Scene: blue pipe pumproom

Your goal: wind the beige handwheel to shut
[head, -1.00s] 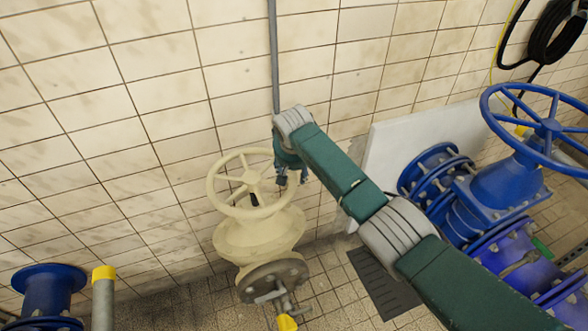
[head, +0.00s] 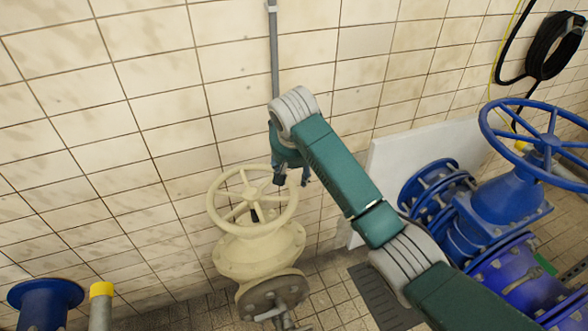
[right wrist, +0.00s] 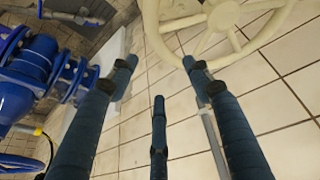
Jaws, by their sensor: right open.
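The beige handwheel (head: 249,195) sits on top of a beige valve body (head: 260,250) by the tiled wall. Its spoked rim also shows in the upper right of the right wrist view (right wrist: 152,30). My right gripper (head: 292,180) is open and empty, its fingers pointing down at the far right edge of the rim. In the right wrist view its three fingers (right wrist: 160,72) are spread, with one fingertip close to the rim. I cannot tell if it touches. Nothing is held. My left gripper is not in view.
A blue valve with a large blue handwheel (head: 548,142) stands at the right. A thin grey pipe (head: 274,50) runs down the wall behind my right gripper. A blue flanged pipe (head: 45,298) and a yellow-capped post (head: 101,300) stand at lower left.

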